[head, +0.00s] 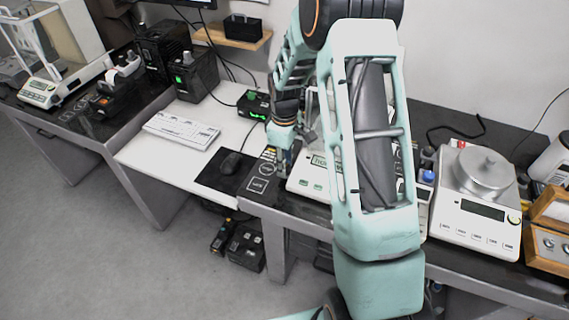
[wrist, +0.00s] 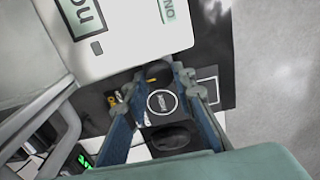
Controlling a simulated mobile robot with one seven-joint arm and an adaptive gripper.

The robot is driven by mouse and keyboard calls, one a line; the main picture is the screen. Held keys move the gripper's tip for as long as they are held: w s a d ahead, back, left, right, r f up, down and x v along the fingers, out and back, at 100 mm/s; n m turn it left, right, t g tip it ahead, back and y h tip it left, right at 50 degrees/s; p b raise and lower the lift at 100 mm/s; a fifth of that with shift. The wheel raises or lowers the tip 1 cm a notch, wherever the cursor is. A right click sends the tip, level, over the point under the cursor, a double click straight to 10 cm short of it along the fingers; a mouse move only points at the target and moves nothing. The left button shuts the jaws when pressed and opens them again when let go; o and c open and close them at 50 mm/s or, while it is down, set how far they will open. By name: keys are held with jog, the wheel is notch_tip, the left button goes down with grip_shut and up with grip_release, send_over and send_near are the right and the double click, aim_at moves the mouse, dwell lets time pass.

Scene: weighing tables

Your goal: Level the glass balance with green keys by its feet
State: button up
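The white glass balance (head: 308,186) with green keys stands on the dark weighing table, largely hidden behind my arm. Its white body fills the upper left of the wrist view (wrist: 135,55), with green lettering. My gripper (head: 285,158) points down at the balance's left side. In the wrist view its two blue fingers (wrist: 160,76) are apart near the balance's edge. A small dark and yellowish part (wrist: 157,72) shows between the tips at that edge; I cannot tell whether it is a foot or whether the fingers touch it. The balance's level bubble is not visible to me.
A round black-and-white label (wrist: 162,101) lies below the fingers. A top-pan balance (head: 476,220) stands right of my arm. A mouse (head: 231,163) and keyboard (head: 181,130) lie to the left. Another glass balance (head: 40,92) is at the far left.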

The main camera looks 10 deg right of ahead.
grip_shut()
jog(key=shift+f+m+b, duration=0.1)
jog(key=shift+m+b, duration=0.35)
jog(key=shift+m, duration=0.15)
jog(key=shift+m+b, duration=0.3)
jog(key=shift+m, duration=0.6)
jog(key=o, duration=0.9)
grip_release()
jog(key=shift+c, duration=0.2)
jog(key=shift+r, duration=0.2)
notch_tip(320, 180, up, 12)
jog(key=shift+f, duration=0.1)
